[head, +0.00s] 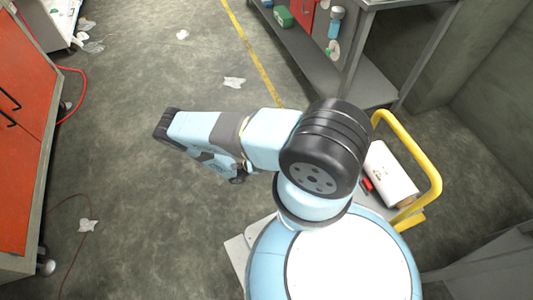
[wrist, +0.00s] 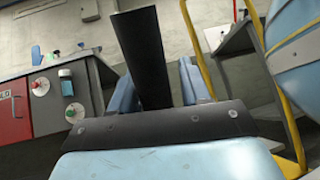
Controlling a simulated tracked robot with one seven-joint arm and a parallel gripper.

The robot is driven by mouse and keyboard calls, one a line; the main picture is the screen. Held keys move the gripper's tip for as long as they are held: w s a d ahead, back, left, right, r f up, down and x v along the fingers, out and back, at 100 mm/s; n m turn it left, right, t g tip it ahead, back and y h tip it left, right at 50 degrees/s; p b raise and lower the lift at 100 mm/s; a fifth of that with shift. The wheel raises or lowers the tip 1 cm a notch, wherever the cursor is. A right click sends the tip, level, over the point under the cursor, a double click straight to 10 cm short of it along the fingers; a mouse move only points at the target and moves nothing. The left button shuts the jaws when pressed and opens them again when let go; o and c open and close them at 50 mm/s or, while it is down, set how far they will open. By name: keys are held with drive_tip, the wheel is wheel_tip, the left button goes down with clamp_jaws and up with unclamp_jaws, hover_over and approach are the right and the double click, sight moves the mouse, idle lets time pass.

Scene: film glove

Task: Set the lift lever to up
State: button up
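I cannot make out a lift lever in either view. In the head view my arm reaches to the left over the floor, and its dark end (head: 166,124) is over bare concrete, apart from any object. In the wrist view a dark upright part of my gripper (wrist: 143,58) rises above a black plate with screws. Its fingertips are not clearly shown, so I cannot tell whether it is open or shut. I see nothing held.
A yellow rail (head: 424,165) and a white roll (head: 390,174) are at my right. A grey workbench (head: 368,82) with a shelf stands behind. An orange cabinet (head: 22,120) is at the left. The floor between is mostly clear, with scraps and a red hose (head: 78,96).

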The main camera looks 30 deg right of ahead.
drive_tip(key=shift+o, duration=0.9)
drive_tip(key=shift+w+a+r, duration=0.1)
